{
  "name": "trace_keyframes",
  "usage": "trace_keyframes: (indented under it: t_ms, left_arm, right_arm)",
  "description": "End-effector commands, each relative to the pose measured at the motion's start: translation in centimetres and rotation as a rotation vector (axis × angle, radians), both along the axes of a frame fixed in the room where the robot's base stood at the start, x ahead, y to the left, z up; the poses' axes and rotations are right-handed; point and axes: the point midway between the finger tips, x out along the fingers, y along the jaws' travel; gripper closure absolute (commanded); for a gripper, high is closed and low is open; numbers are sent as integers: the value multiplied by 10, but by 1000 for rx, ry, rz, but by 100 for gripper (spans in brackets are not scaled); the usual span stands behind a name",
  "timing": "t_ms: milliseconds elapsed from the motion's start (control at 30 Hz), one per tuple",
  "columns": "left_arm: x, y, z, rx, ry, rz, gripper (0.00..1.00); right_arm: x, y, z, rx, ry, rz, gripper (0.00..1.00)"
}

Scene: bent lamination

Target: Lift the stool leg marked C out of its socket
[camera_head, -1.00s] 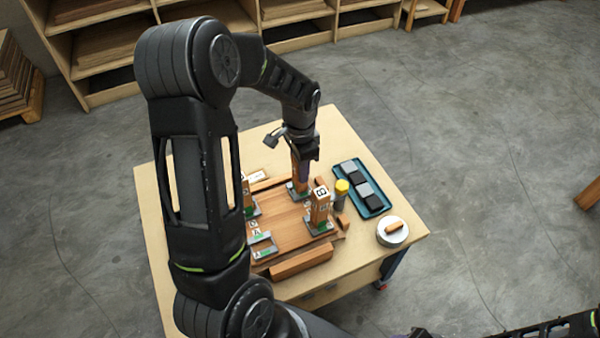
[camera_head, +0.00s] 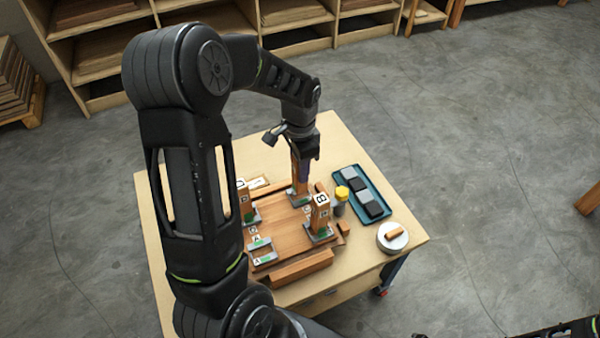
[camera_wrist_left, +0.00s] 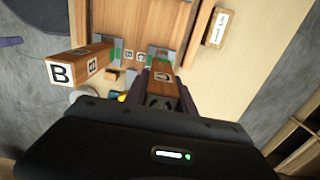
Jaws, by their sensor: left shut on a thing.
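The wooden stool leg marked C (camera_wrist_left: 162,74) is between the fingers of my left gripper (camera_head: 305,160), which is shut on it. In the head view the leg (camera_head: 299,178) stands upright, and its lower end meets its grey-green socket (camera_head: 299,197) at the back of the wooden stool seat (camera_head: 285,228). I cannot tell whether it has risen from the socket. The gripper covers the leg's upper part. Its socket also shows in the left wrist view (camera_wrist_left: 160,54).
Leg B (camera_head: 319,212) stands at the seat's right and another leg (camera_head: 243,205) at its left. An empty socket (camera_head: 262,254) is at the front left. A yellow-capped bottle (camera_head: 341,197), a blue tray (camera_head: 371,210) and a round white dish (camera_head: 382,244) are to the right.

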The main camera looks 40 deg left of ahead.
Motion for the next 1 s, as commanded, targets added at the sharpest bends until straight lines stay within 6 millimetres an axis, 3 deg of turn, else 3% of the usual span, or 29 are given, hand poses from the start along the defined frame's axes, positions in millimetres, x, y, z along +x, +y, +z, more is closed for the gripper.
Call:
trace_keyframes:
  t_ms: [200, 400, 1000]
  left_arm:
    - [2, 0, 46, 1, -6, 0, 100]
    - [1, 0, 70, 0, -3, 0, 100]
    - [1, 0, 73, 0, -1, 0, 100]
  right_arm:
    - [0, 0, 5, 0, 0, 0, 64]
    - [0, 0, 6, 0, 0, 0, 64]
    - [0, 0, 6, 0, 0, 0, 64]
